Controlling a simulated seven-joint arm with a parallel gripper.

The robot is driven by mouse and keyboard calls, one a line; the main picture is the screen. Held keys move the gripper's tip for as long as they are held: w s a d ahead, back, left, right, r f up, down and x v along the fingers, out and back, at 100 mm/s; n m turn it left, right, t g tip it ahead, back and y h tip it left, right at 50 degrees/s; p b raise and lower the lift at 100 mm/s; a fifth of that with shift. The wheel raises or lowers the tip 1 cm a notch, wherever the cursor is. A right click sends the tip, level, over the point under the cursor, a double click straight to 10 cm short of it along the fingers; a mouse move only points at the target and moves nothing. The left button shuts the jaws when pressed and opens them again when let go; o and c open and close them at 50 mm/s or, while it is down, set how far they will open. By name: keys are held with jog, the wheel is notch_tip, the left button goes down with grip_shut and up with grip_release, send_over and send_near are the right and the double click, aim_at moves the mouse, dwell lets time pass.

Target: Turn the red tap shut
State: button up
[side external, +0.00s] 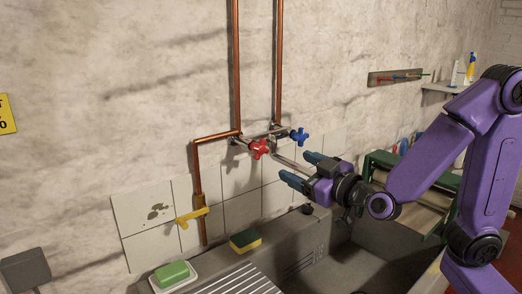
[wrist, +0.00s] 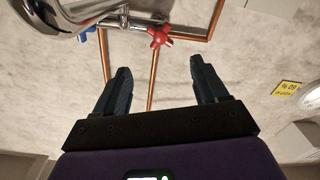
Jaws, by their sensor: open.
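The red tap (side external: 259,148) is a knob with several lobes on the wall-mounted faucet above the sink. In the wrist view the red tap (wrist: 160,34) shows beyond and between my two fingers. My gripper (side external: 299,168) is open and empty, to the right of the red tap and slightly lower in the side view, apart from it. Its two dark blue fingers also show spread in the wrist view (wrist: 157,73). A blue tap (side external: 299,137) sits on the same faucet, to the right of the red one. The chrome spout (side external: 288,162) runs out below the taps, close to my fingers.
Copper pipes (side external: 236,70) run up the wall from the faucet. A yellow lever valve (side external: 192,216) is at lower left. A sponge (side external: 245,241) and green soap (side external: 172,273) lie on the sink edge. In the wrist view the spout (wrist: 85,14) fills the upper left.

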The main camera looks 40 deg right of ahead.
aim_at(263, 150)
jog(key=shift+w+a, duration=0.15)
jog(key=shift+w, duration=7.05)
jog(key=c, duration=1)
